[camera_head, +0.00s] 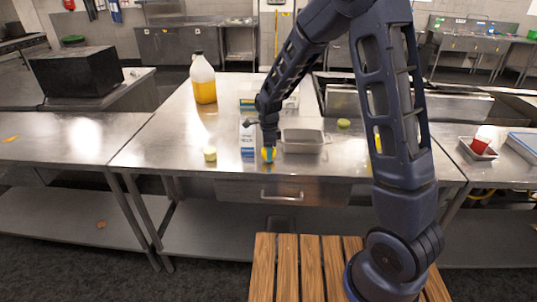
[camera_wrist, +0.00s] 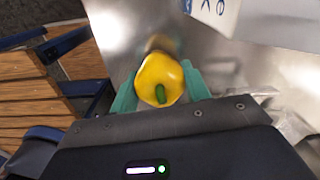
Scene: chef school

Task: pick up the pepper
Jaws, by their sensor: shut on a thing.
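A yellow pepper (camera_wrist: 158,77) with a green stem sits between the two teal fingertips of my gripper (camera_wrist: 160,90) in the wrist view. The fingers touch it on both sides, so my gripper is shut on it. In the head view my gripper (camera_head: 269,152) is low over the front edge of the steel table, with the pepper (camera_head: 268,157) partly hidden by the fingers. I cannot tell whether the pepper still touches the table.
A white and blue carton (camera_head: 247,140) stands just left of my gripper, and a metal pan (camera_head: 304,141) lies to its right. A small yellowish item (camera_head: 210,154) is further left. A jug with yellow liquid (camera_head: 203,80) stands behind. The table's left part (camera_head: 165,135) is clear.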

